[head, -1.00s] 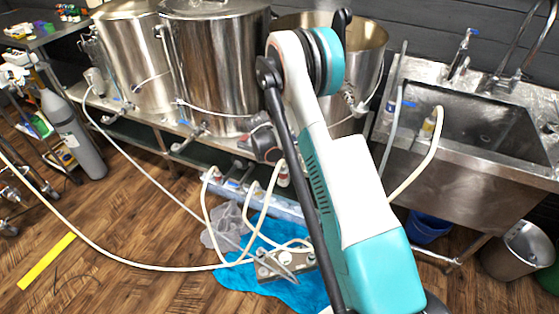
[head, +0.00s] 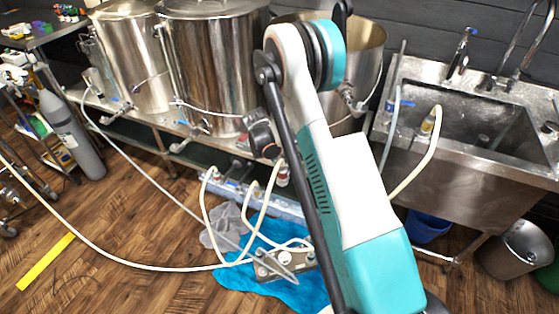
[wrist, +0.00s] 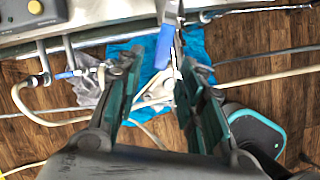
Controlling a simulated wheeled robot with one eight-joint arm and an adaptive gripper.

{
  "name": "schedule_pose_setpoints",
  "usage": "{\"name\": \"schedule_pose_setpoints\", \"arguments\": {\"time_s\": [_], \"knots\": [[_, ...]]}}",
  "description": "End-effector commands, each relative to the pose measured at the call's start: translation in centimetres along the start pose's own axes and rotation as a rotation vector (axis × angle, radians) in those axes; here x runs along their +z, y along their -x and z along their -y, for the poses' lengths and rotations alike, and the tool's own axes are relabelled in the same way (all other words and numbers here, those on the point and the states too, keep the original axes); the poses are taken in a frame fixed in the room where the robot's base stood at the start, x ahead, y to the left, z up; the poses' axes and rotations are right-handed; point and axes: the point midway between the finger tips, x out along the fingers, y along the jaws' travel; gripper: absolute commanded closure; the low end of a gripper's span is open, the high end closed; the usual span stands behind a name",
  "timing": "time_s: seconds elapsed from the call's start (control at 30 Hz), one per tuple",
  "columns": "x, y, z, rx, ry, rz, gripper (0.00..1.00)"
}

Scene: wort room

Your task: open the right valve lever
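A blue valve lever (wrist: 165,46) hangs at the top centre of the wrist view, on a metal valve at the edge of the steel stand. My gripper (wrist: 157,62) is open, its two dark green-padded fingers spread on either side. The lever's lower end lies between the fingertips in the picture; I cannot tell whether either finger touches it. In the head view my white and teal arm covers the front of the right kettle (head: 368,65), so this lever and my fingertips are hidden there.
Smaller blue levers show under the middle kettle (head: 213,95) and on low pipework (wrist: 70,74). Pale hoses (head: 263,222) loop over a blue cloth (head: 238,277) on the floor. A steel sink (head: 470,165) stands at right, a gas cylinder (head: 72,135) at left.

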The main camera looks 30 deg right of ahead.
Motion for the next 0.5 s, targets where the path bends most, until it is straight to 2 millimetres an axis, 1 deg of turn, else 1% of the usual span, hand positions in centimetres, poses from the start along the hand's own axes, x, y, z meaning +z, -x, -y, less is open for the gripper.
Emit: {"name": "schedule_pose_setpoints", "arguments": {"time_s": [0.03,0.3,0.4,0.5], "knots": [[0.0,1.0,0.0,0.0,0.002,0.0,0.65],[0.0,6.4,0.0,0.0,0.001,0.0,0.65],[0.0,8.0,0.0,0.0,0.001,0.0,0.65],[0.0,9.2,0.0,0.0,0.0,0.0,0.65]]}}
